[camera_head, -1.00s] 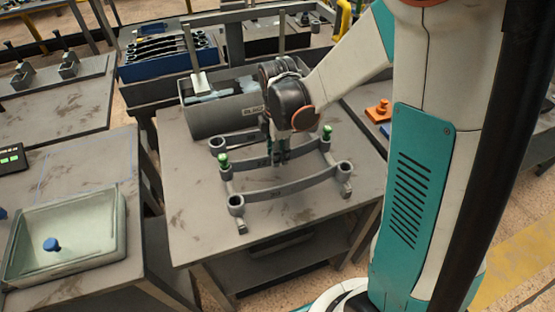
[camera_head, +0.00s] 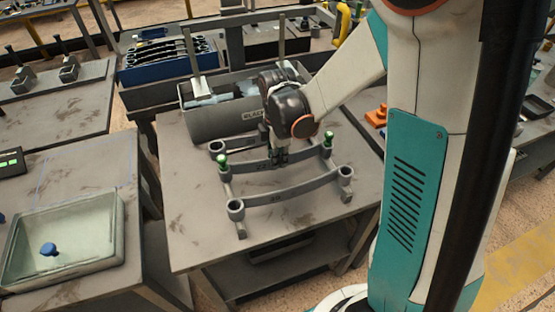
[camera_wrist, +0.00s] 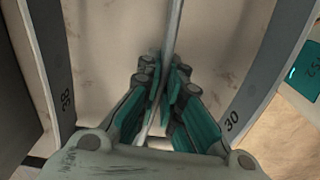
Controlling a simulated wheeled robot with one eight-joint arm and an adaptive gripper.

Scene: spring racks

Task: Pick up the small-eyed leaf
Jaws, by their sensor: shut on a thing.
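Three curved grey leaves lie across a rack on the table. The middle leaf (camera_head: 248,168) has smaller ends, each with a green-topped piece at it. My gripper (camera_head: 280,159) reaches down onto the middle of this leaf. In the wrist view the teal fingers of my gripper (camera_wrist: 166,95) are closed around the thin leaf (camera_wrist: 173,28), seen edge-on. The front leaf (camera_head: 290,192) has large round eyes and stands apart from my gripper. The back leaf is partly hidden by my wrist. In the wrist view the outer leaves read 38 (camera_wrist: 62,80) and 30 (camera_wrist: 245,100).
A grey bin (camera_head: 215,126) stands close behind the rack. A pale tray (camera_head: 95,255) with a blue knob (camera_head: 49,249) is on the left table. Orange parts (camera_head: 377,116) lie at the right. The front of the rack table (camera_head: 200,245) is clear.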

